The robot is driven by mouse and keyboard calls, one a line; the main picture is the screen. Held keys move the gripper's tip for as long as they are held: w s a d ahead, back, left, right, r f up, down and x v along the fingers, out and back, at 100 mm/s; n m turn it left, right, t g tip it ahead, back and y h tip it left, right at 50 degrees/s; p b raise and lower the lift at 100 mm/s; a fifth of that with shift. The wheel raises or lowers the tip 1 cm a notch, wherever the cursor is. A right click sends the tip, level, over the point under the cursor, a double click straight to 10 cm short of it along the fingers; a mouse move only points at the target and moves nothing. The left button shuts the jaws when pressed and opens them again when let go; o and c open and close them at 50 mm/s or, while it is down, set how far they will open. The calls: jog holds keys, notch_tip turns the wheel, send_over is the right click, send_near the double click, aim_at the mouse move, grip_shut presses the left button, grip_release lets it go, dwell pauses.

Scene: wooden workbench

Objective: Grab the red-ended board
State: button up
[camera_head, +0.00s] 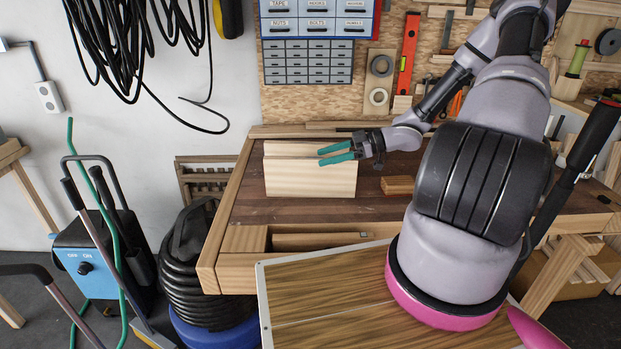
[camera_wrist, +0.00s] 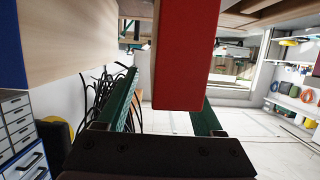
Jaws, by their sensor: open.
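The red-ended board shows close up in the wrist view, with its flat red end (camera_wrist: 188,55) and a strip of pale wood side. In that view it lies between the two green fingers of my gripper (camera_wrist: 168,100), partly covering the right one. My gripper is open, with the jaws apart. In the head view my gripper (camera_head: 335,154) is at the right end of pale upright boards (camera_head: 310,178) on the bench. The coloured ends are hidden there, so I cannot tell which board is red-ended. A blue-ended board (camera_wrist: 12,45) shows at the left of the wrist view.
The wooden workbench (camera_head: 250,207) has a small wooden block (camera_head: 397,185) right of the boards. Drawer units (camera_head: 307,62) and a red level (camera_head: 408,53) are on the back wall. Bare bench top lies in front of the boards.

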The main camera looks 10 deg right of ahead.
aim_at(316, 158)
jog(key=x, duration=0.3)
jog(key=shift+w+a, duration=0.2)
jog(key=shift+a, duration=0.1)
grip_shut()
dwell(1.2)
